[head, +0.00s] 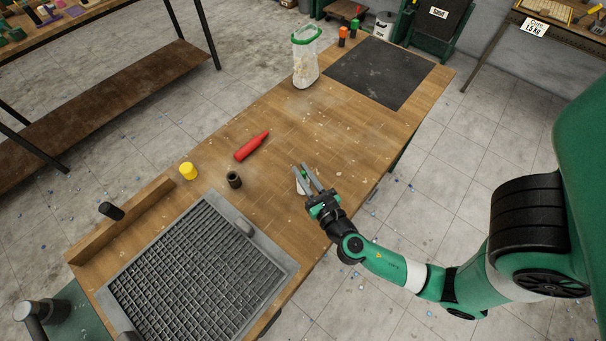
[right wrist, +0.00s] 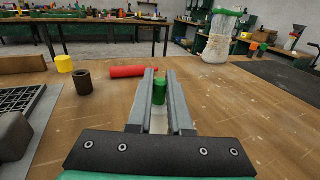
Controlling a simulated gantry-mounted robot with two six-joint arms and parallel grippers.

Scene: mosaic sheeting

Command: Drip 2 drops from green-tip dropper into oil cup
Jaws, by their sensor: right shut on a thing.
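The green-tip dropper (right wrist: 159,92) is between the fingers of my right gripper (right wrist: 161,82), which is shut on it. Its green tip points up and its whitish body is partly hidden by the fingers. In the head view my right gripper (head: 308,178) is over the near right part of the wooden table, with the white dropper body (head: 301,187) beside the fingers. A small dark open cup (head: 234,180), which looks like the oil cup, stands to the left of the gripper, apart from it. It also shows in the right wrist view (right wrist: 83,82). My left gripper is not in view.
A red bottle (head: 251,147) lies near the cup and a yellow container (head: 188,170) stands left of it. A framed grid (head: 290,268) covers the near table end. A clear green-rimmed bag (head: 304,70) and a black mat (head: 378,70) are farther back.

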